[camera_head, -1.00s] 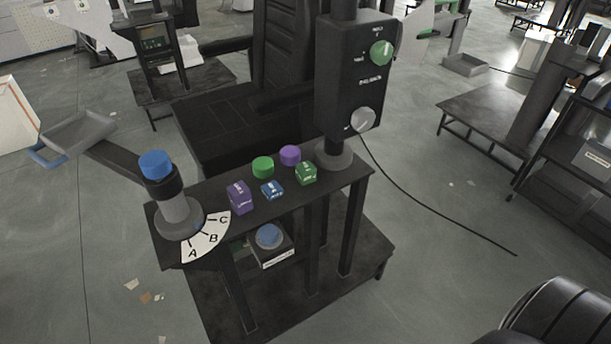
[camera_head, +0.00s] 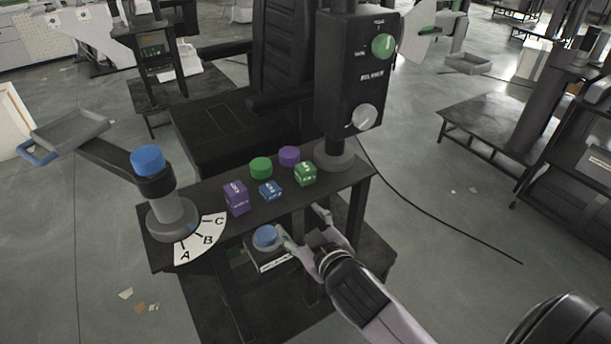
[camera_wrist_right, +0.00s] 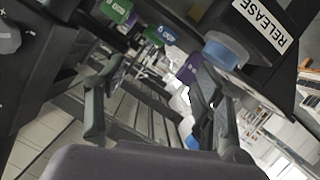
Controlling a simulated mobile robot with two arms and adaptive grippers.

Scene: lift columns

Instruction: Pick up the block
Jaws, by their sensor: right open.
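Three lettered blocks sit in a row on the narrow black shelf (camera_head: 203,243): a purple block (camera_head: 236,198), a blue block (camera_head: 270,191) and a green block (camera_head: 305,174). The task does not say which block. My right gripper (camera_head: 304,226) is open and empty, in front of the shelf's front edge and below the blue and green blocks in the picture, apart from them. In the right wrist view the open fingers (camera_wrist_right: 155,90) show, with a green block (camera_wrist_right: 118,10) and a purple block (camera_wrist_right: 188,70) beyond them. My left gripper is not in view.
A green cylinder (camera_head: 261,167) and a purple cylinder (camera_head: 289,155) stand behind the blocks. A blue-topped lever post (camera_head: 172,215) stands left, a black control box (camera_head: 350,85) right. A blue button (camera_head: 265,236) sits under the shelf, close to one finger.

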